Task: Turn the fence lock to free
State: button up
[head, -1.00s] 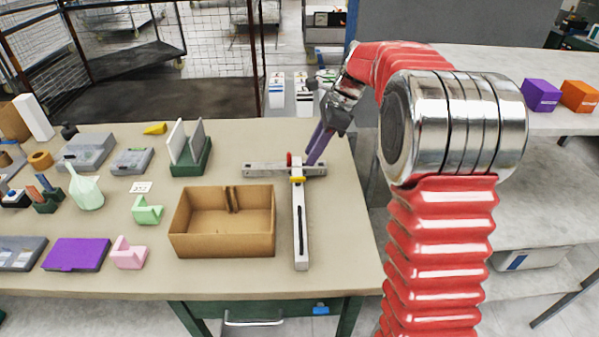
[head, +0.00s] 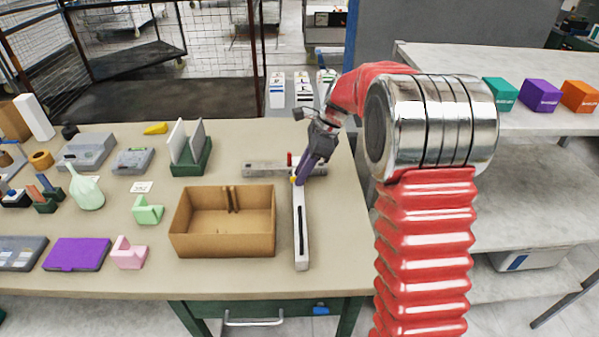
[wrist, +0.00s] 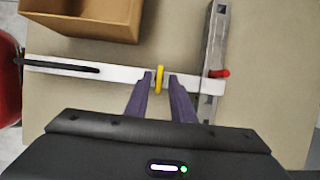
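A white slotted bar (head: 301,235) meets a grey metal bar (head: 262,169) in a T on the bench. A small yellow lever (wrist: 160,78) sits across the white bar; in the head view (head: 293,180) it is partly hidden by my fingers. A red lever (wrist: 219,74) stands at the junction with the grey bar, and also shows in the head view (head: 289,159). I cannot tell from labels which lever is the fence lock. My gripper (wrist: 162,80) is open, with a purple finger on each side of the yellow lever and narrow gaps between; contact is not visible.
An open cardboard box (head: 222,247) stands close to the left of the white bar. A green holder with upright plates (head: 190,165) is behind it. Several blocks and tools cover the bench's left side. The bench right of the white bar is clear.

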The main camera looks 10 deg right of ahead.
grip_shut()
jog(key=shift+a, duration=0.1)
jog(key=shift+w+r, duration=0.1)
